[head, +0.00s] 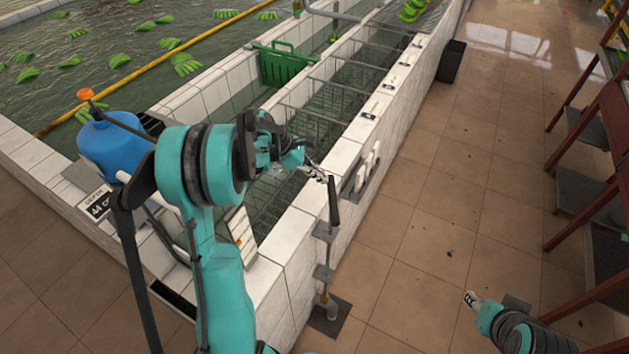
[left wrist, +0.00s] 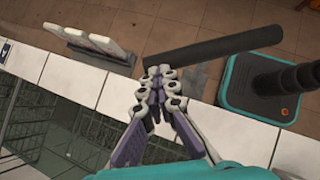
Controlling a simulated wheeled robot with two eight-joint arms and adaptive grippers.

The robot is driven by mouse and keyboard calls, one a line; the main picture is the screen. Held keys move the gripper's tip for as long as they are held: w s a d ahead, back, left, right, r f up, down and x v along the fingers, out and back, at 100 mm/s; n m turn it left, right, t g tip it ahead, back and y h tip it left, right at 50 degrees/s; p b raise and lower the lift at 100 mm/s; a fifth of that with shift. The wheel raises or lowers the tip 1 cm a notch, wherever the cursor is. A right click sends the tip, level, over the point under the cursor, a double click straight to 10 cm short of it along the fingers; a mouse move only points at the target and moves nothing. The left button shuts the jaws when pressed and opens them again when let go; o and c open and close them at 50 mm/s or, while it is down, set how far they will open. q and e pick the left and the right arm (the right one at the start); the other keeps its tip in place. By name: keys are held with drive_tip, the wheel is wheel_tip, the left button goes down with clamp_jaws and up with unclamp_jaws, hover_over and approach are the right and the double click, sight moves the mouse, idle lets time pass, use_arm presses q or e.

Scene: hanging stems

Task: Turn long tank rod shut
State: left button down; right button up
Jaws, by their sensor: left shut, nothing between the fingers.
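The tank rod stands against the outer tile wall, with a dark handle (head: 333,203) at its top and a pale lower part (head: 326,299) near the floor. In the left wrist view the dark handle (left wrist: 225,44) runs across the top right. My left gripper (head: 323,176) is shut and empty at the handle's upper end. In the left wrist view its closed fingertips (left wrist: 160,74) lie just by the handle's near end; I cannot tell whether they touch. My right gripper (head: 471,298) is low over the floor at the right, away from the rod; its jaws are too small to read.
The white tiled tank rim (head: 284,238) runs beside the rod. White upright plates (head: 367,168) stand on a wall bracket just beyond it. A blue container (head: 113,148) stands at the left. A brown rack (head: 600,150) is at the far right. The floor between is mostly clear.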

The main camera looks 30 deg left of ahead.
sight(331, 177)
use_arm(q)
drive_tip(key=shift+w+d+b, duration=0.6)
drive_tip(key=shift+w+d, duration=0.5)
drive_tip(key=shift+d, duration=0.1)
drive_tip(key=shift+w+d, duration=0.1)
